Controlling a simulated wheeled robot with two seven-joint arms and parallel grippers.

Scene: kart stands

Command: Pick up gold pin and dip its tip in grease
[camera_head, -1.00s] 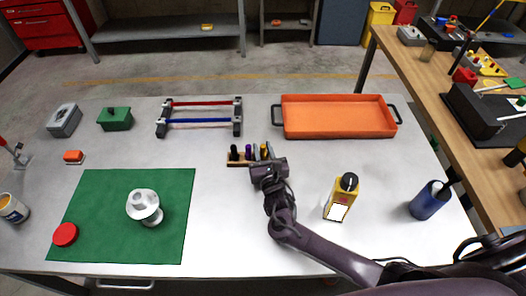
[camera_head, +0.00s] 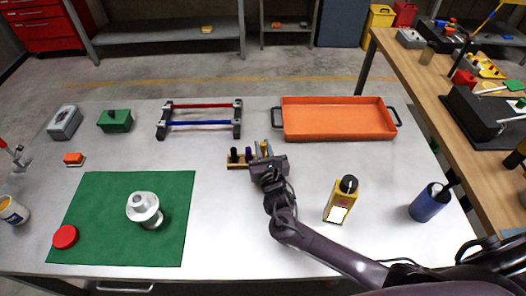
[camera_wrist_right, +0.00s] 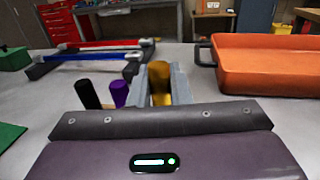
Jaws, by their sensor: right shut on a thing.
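The gold pin (camera_head: 264,147) stands upright at the right end of a small wooden rack (camera_head: 238,162) in the middle of the table. My right gripper (camera_head: 262,153) is at the rack, shut on the gold pin, which shows between its grey fingers in the right wrist view (camera_wrist_right: 159,84). The pin's lower end is hidden. A black pin (camera_head: 234,153) and a purple pin (camera_head: 248,152) stand to its left in the rack. An open tin (camera_head: 12,209), possibly the grease, is at the table's left edge. My left gripper is out of view.
A yellow bottle (camera_head: 341,199) and a blue container (camera_head: 430,203) stand right of my right arm. An orange tray (camera_head: 338,135) lies behind. A green mat (camera_head: 110,200) with a silver flanged part (camera_head: 144,208) and a red lid (camera_head: 65,237) lies left.

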